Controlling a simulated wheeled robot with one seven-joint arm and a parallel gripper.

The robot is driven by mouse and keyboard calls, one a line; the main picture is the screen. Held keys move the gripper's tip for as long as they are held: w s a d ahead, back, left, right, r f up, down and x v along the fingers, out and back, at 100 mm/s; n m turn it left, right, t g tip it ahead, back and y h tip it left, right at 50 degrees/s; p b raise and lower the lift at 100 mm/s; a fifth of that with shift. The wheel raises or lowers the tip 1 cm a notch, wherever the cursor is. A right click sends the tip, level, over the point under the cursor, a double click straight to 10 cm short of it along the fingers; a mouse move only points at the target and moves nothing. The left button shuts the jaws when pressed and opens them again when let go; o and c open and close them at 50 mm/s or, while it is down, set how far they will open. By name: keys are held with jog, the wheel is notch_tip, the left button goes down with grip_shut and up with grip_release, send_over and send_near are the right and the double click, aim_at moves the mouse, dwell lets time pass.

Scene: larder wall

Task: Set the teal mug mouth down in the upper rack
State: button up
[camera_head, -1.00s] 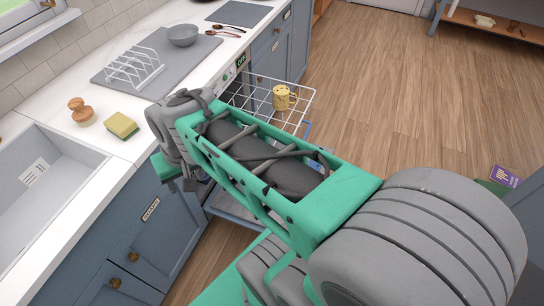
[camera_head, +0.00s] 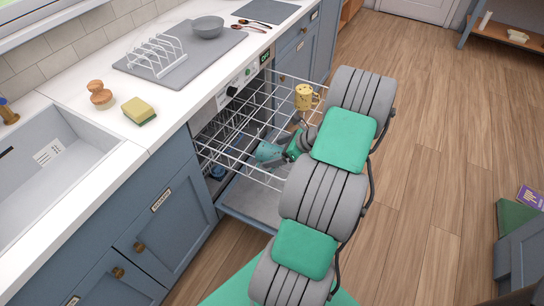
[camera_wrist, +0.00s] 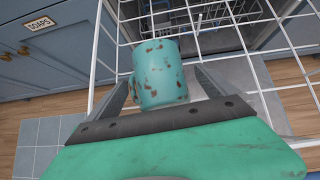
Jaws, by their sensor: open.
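The teal mug (camera_head: 268,153) with brown specks is at the pulled-out upper rack (camera_head: 235,152), a white wire basket, in the head view. In the wrist view the mug (camera_wrist: 160,75) lies between the fingers of my gripper (camera_wrist: 164,82), its handle to the left. The fingers are apart, with gaps visible beside the mug. Its mouth is not clearly visible, so I cannot tell which way it faces or whether it touches the wires. In the head view my gripper (camera_head: 292,148) is just right of the mug, partly hidden by my arm.
A yellow mug (camera_head: 304,97) stands in the rack's far right part. The open dishwasher door (camera_head: 250,203) lies below the rack. The counter at left holds a sponge (camera_head: 139,110), brush (camera_head: 100,95), plate rack (camera_head: 156,56) and bowl (camera_head: 208,27).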

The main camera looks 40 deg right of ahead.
jog(key=shift+x, duration=1.2)
jog(key=shift+c, duration=0.5)
jog(key=c, duration=1.9)
jog(key=shift+r, duration=0.5)
jog(key=r, duration=0.3)
jog(key=shift+s+d, duration=0.2)
jog(key=shift+s, duration=0.05)
jog(key=s+f+p+v, duration=0.2)
jog(key=v, duration=1.4)
notch_tip(320, 180, up, 8)
jog(key=p, duration=0.9)
jog(key=shift+f+p, duration=0.2)
jog(key=shift+p, duration=0.15)
